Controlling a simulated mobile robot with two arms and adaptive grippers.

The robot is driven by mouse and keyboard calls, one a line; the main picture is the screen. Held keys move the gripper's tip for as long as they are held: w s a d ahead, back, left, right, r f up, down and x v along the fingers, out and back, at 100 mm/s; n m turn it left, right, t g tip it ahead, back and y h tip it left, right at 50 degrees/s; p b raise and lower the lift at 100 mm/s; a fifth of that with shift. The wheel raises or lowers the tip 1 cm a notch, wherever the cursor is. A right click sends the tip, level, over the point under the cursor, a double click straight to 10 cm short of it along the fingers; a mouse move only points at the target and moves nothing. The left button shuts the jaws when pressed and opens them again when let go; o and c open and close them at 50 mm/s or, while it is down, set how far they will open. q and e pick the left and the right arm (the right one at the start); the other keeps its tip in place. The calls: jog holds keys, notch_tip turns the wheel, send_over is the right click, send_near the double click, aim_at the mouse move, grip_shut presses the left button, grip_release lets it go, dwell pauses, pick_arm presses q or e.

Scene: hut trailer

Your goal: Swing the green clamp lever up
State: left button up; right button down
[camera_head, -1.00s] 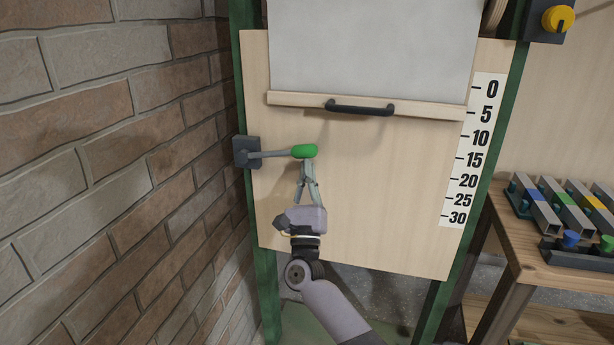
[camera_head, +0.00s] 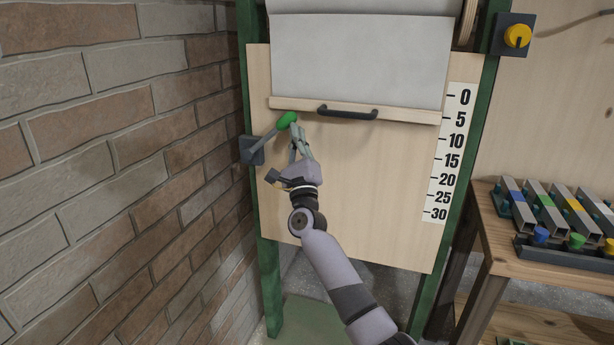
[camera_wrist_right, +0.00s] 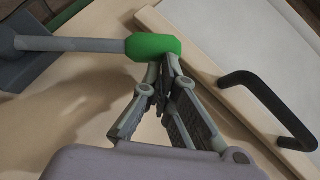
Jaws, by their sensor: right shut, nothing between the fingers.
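The clamp lever has a green knob (camera_head: 287,119) on a grey rod (camera_head: 265,137), which comes from a dark mount (camera_head: 251,150) on the left green post. The rod slants up to the right. My right gripper (camera_head: 295,128) is shut and empty, with its fingertips right below the knob. In the right wrist view the knob (camera_wrist_right: 153,47) lies at the fingertips (camera_wrist_right: 162,68), against or very near them; the fingers are not around it. My left gripper is not in view.
A grey sheet with a wooden bar and black handle (camera_head: 347,113) hangs on the board, right of the knob. A number scale (camera_head: 450,150) is on the board's right. A brick wall (camera_head: 110,180) stands close on the left. A wooden table (camera_head: 515,268) with coloured clamps stands at right.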

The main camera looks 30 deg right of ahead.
jog(key=shift+w+a+r, duration=0.25)
jog(key=shift+w+r, duration=0.5)
jog(key=shift+r, duration=0.1)
jog(key=shift+f, duration=0.1)
